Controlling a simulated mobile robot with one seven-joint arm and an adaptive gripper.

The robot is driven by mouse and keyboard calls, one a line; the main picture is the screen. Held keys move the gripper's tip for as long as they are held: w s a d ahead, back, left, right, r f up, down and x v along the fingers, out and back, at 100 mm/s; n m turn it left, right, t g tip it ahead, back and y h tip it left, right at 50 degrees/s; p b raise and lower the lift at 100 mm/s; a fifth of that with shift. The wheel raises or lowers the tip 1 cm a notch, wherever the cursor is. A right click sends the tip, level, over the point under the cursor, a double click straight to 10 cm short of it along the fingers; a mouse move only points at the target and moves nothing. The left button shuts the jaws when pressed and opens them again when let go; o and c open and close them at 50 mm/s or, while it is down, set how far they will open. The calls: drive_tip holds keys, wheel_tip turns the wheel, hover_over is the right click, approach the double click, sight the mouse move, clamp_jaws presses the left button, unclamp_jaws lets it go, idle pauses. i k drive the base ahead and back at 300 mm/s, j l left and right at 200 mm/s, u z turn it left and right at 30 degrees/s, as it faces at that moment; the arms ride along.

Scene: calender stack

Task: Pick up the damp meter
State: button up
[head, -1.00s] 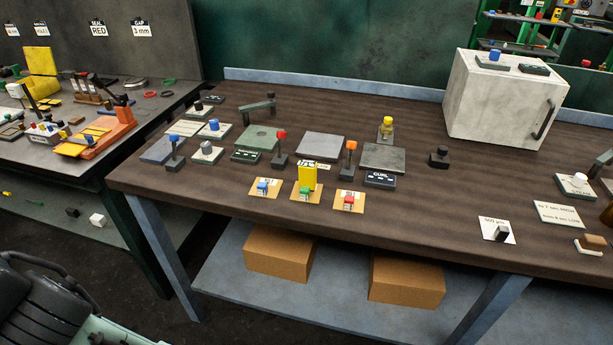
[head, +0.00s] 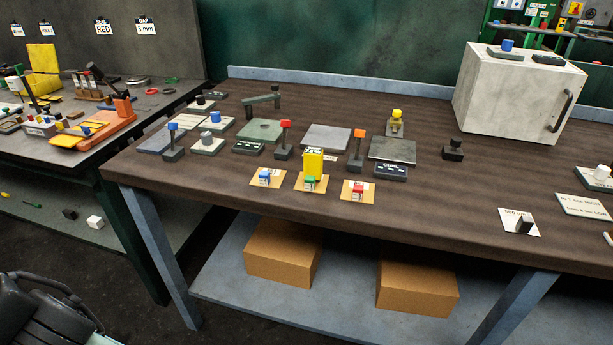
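A small upright yellow box (head: 313,163) with a dark marking near its top stands towards the front of the brown bench. It looks the most like a hand-held meter, but I cannot read a name on it. It stands behind a green block (head: 310,182), which hides part of its foot.
The brown bench (head: 440,205) holds a blue block (head: 264,177) and a red block (head: 357,191) on tan cards beside the yellow box. Red-topped (head: 284,140) and orange-topped (head: 357,150) posts stand close behind. A grey cabinet (head: 505,95) stands at the back right.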

sight(313, 157)
drive_tip(key=i+l+u, duration=0.1)
drive_tip(key=l+u, duration=0.15)
drive_tip(key=u, duration=0.2)
drive_tip(key=l+u, duration=0.3)
drive_tip(key=u, duration=0.2)
drive_tip(key=l+u, duration=0.3)
drive_tip(key=l, duration=1.6)
drive_tip(key=k, duration=0.05)
